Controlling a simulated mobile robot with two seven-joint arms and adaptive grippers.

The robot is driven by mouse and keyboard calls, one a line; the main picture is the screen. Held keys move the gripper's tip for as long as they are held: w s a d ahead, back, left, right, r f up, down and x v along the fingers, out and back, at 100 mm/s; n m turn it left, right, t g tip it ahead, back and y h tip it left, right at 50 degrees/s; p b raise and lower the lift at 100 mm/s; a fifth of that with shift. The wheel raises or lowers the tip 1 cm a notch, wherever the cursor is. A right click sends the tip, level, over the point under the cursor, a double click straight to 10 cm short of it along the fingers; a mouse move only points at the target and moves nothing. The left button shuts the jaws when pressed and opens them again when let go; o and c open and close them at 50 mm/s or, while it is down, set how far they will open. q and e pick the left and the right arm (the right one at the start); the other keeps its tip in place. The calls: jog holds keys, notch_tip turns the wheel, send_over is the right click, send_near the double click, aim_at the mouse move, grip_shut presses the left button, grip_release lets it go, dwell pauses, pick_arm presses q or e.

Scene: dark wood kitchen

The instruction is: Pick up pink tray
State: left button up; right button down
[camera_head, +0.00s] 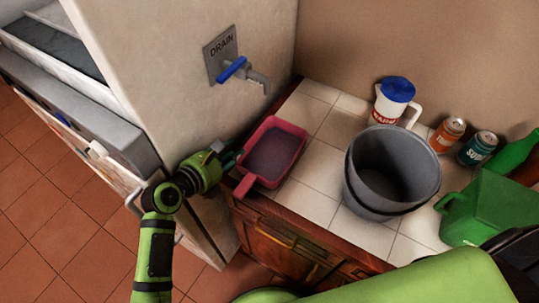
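The pink tray (289,126) lies on the white tiled counter near its left edge, beside the wall with the drain tap. It has a dark grey inside and a short pink handle that points toward the front edge. My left gripper (232,158) reaches in from the left, low over the counter's edge, with its fingertips close to the tray's left rim. I cannot tell whether the fingers touch the rim, or whether they are open or shut. The tray rests on the counter. My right gripper is not in view.
A grey bucket (362,192) stands right of the tray. Behind it are a white jug with a blue lid (397,90) and two cans (447,134). A green container (492,207) stands at the right. The drain tap (238,70) sticks out of the wall above the tray.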

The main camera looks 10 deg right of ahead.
aim_at(248, 142)
pick_arm(q)
jog(key=shift+s+d+p+x, duration=0.1)
jog(key=shift+d+p+x, duration=0.05)
jog(key=shift+x, duration=1.5)
jog(key=shift+s+d+p+x, duration=0.15)
jog(key=shift+x, duration=1.55)
jog(key=shift+a+r, duration=0.1)
jog(key=shift+s, duration=0.1)
grip_shut()
jog(key=shift+r, duration=0.15)
